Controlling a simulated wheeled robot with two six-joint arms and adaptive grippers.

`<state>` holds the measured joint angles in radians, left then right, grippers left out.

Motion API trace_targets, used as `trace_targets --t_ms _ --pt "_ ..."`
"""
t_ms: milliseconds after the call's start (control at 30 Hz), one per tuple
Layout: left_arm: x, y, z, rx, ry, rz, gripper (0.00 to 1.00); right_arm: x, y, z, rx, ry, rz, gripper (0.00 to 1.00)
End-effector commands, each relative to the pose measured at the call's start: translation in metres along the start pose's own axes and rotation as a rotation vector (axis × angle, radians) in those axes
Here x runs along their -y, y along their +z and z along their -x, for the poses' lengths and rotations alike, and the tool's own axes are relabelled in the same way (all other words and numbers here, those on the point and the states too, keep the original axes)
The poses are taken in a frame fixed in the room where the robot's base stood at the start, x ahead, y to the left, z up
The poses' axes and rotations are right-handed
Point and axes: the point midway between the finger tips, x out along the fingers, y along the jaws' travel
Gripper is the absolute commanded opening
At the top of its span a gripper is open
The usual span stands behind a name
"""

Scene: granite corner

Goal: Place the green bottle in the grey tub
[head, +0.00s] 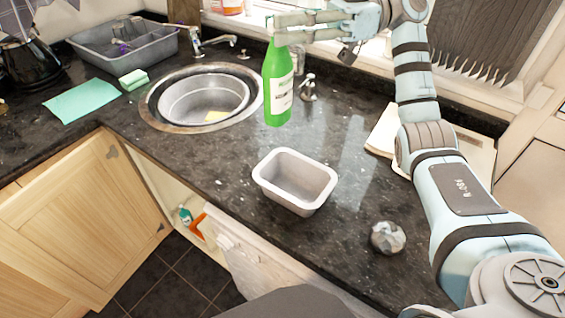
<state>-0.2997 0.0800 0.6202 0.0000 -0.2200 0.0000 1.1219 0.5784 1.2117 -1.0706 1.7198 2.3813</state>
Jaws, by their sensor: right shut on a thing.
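The green bottle (278,88) with a white label hangs upright, its top between the fingers of my right gripper (280,29). The gripper is shut on it at the neck. The bottle shows above the counter, behind the grey tub and to the right of the sink. The grey tub (296,205) stands on the dark counter near its front edge. It is rectangular and looks empty. My left gripper is not in view.
A round sink (153,119) with a metal basin lies left of the bottle. A grey dish tray (88,62), a teal cloth (81,101) and a sponge (134,80) lie farther left. A faceted grey ball (387,238) sits right of the tub. A cabinet door (85,215) stands open below.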

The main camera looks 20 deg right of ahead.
Motion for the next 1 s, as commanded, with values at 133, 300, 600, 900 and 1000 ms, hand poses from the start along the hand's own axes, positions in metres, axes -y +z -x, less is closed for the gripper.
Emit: trace_targets --t_ms 133,300,600,900,1000 --pt "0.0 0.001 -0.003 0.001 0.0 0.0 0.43 -0.001 0.012 -0.002 -0.001 -0.004 -0.001 0.0" --pt "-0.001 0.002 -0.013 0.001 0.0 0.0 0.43 0.0 0.06 -0.002 -0.001 -0.005 -0.005 0.0" --pt "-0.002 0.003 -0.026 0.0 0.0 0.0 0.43 0.0 0.147 -0.001 -0.002 -0.002 -0.002 0.0" --pt "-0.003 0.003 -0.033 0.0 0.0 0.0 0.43 0.0 0.192 0.0 -0.002 0.0 -0.001 0.0" --pt "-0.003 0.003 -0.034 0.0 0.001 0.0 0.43 0.0 0.2 0.0 -0.001 0.0 0.001 0.0"
